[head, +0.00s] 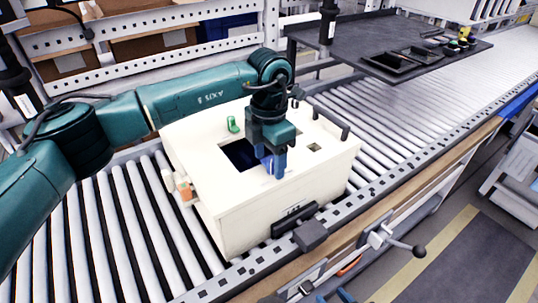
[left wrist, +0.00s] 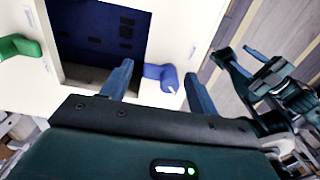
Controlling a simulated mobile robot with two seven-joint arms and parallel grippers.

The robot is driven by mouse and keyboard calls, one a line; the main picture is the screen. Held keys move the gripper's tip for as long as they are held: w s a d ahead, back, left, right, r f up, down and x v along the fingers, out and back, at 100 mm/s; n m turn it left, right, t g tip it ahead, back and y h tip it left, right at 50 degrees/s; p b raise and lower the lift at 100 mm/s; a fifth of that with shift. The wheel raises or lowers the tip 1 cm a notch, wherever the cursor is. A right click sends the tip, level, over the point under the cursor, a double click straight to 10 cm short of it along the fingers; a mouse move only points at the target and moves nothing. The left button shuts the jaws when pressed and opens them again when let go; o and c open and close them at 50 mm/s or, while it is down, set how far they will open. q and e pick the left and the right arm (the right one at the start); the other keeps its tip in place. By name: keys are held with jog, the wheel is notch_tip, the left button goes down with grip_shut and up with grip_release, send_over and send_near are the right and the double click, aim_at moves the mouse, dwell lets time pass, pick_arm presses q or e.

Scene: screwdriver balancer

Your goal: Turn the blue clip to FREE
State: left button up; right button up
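The blue clip (left wrist: 161,75) sits on the top of a cream box (head: 240,205), beside the edge of a dark square opening (left wrist: 98,35). In the head view the clip (head: 267,162) is mostly hidden by my left gripper (head: 273,168), which points down over the box top. In the left wrist view my left gripper (left wrist: 160,88) is open, with the clip between its spread fingers and no clear contact. No FREE marking is readable. My right gripper (head: 334,296) is low at the bottom edge of the head view, its fingers apart, off the box's front side.
A green clip (head: 233,124) stands across the opening. The box rests on a roller conveyor (head: 120,215). A dark shelf with trays (head: 400,60) is behind.

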pick_arm(q)
jog(key=c, duration=0.9)
